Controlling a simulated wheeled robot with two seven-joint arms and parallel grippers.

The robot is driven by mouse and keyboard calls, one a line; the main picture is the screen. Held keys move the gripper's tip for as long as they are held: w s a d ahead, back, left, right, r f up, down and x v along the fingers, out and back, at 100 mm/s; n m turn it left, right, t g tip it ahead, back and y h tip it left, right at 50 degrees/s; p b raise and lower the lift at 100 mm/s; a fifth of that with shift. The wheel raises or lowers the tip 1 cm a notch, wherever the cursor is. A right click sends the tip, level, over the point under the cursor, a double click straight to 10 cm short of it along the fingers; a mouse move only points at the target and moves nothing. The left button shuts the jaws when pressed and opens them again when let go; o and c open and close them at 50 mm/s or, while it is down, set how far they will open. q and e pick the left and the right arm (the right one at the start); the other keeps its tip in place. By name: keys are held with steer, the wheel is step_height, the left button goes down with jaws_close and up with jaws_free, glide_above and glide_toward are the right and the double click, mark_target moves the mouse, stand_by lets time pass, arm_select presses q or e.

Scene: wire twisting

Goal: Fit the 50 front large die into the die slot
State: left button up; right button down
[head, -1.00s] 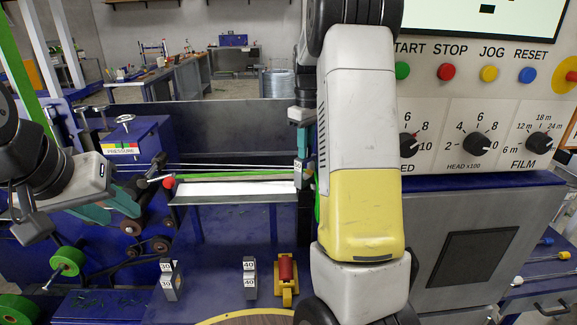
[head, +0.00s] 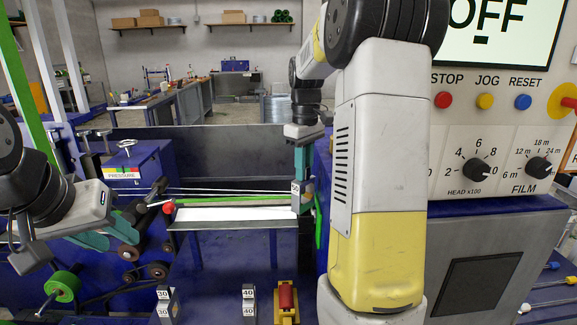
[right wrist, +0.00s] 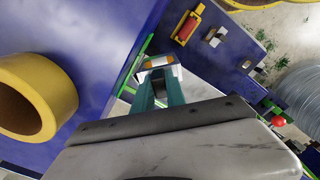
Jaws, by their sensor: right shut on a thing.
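My right gripper (head: 302,178) points down at the right end of the pale tray (head: 235,218). Its teal fingers are shut on the 50 front large die (head: 296,187), whose white label partly shows between them. In the right wrist view, the gripper (right wrist: 160,82) holds the die (right wrist: 157,62) at its fingertips, seen as a white and orange-brown block. I cannot tell whether the die touches anything below it. I cannot make out the die slot. My left gripper (head: 108,236) is at the left, teal fingers apart and empty, away from the die.
Dies marked 30 (head: 166,303) and 40 (head: 249,303) and a red-and-yellow part (head: 287,300) stand at the front. Wires run above the tray to the pressure box (head: 130,172). The control panel (head: 500,175) stands at the right, close to my right arm.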

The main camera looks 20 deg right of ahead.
steer(key=s+a+r, duration=0.1)
steer(key=s+a, duration=0.4)
steer(key=s, duration=0.4)
steer(key=w+d+r+n, duration=0.1)
steer(key=w+d+n, duration=0.3)
steer(key=w, duration=0.3)
steer(key=w+d+r+n, duration=0.1)
steer(key=w+d+n, duration=0.2)
steer(key=w+n, duration=0.2)
steer(key=shift+w+d, duration=0.35)
steer(key=shift+w, duration=0.7)
steer(key=shift+f, duration=0.1)
steer(key=shift+f, duration=5.5)
steer(key=shift+s+a+f, duration=0.1)
steer(key=shift+s+f, duration=0.1)
steer(key=shift+f, duration=0.85)
steer(key=c, duration=1.3)
jaws_free()
